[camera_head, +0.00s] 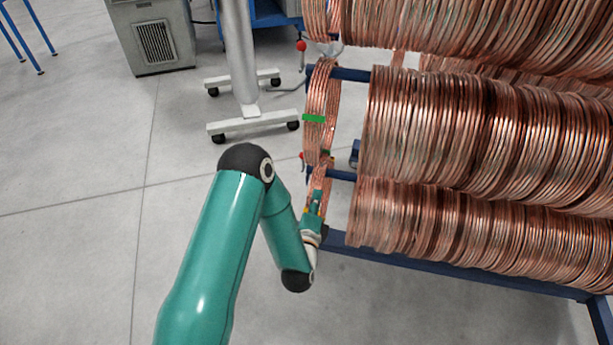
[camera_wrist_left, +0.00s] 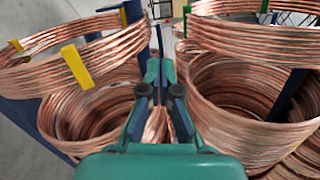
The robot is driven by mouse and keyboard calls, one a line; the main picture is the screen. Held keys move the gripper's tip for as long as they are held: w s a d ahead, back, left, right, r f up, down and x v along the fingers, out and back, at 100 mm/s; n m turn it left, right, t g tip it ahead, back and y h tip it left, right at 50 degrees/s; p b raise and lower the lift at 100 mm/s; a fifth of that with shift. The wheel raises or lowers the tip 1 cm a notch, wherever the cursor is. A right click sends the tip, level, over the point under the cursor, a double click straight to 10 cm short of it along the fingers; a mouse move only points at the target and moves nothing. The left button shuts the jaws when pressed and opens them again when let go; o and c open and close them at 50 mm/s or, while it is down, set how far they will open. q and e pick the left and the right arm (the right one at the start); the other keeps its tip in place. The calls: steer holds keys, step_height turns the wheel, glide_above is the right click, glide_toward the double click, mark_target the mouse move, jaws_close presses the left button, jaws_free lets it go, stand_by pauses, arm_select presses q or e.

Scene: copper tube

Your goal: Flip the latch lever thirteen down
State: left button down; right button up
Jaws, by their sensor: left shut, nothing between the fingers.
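Two levers with red ball ends show at the left end of the coil rack in the head view. The upper lever (camera_head: 301,46) stands clear. The lower lever (camera_head: 302,156) is small and partly hidden by a copper coil. I cannot tell which one is number thirteen. My left gripper (camera_head: 317,193) is in front of the rack's left end, below the lower lever. In the left wrist view my left gripper (camera_wrist_left: 160,72) is shut and empty, its fingers between two copper coils. My right gripper is not in view.
Large copper coils (camera_head: 480,140) hang on a blue rack (camera_head: 420,259) and fill the right side. Coils stand close on both sides of my left fingers; the left one (camera_wrist_left: 100,52) carries a yellow tag (camera_wrist_left: 76,66). A white wheeled stand (camera_head: 240,60) is behind.

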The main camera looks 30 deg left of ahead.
mark_target(312, 173)
arm_select(q)
steer(key=shift+a+r, duration=0.1)
steer(key=shift+r, duration=0.05)
steer(key=b+x, duration=0.1)
steer(key=x, duration=0.8)
steer(key=shift+w, duration=0.1)
steer(key=a, duration=0.3)
steer(key=shift+w+a+r, duration=0.15)
steer(key=shift+r, duration=0.15)
steer(key=shift+a+r, duration=0.1)
steer(key=shift+a, duration=0.35)
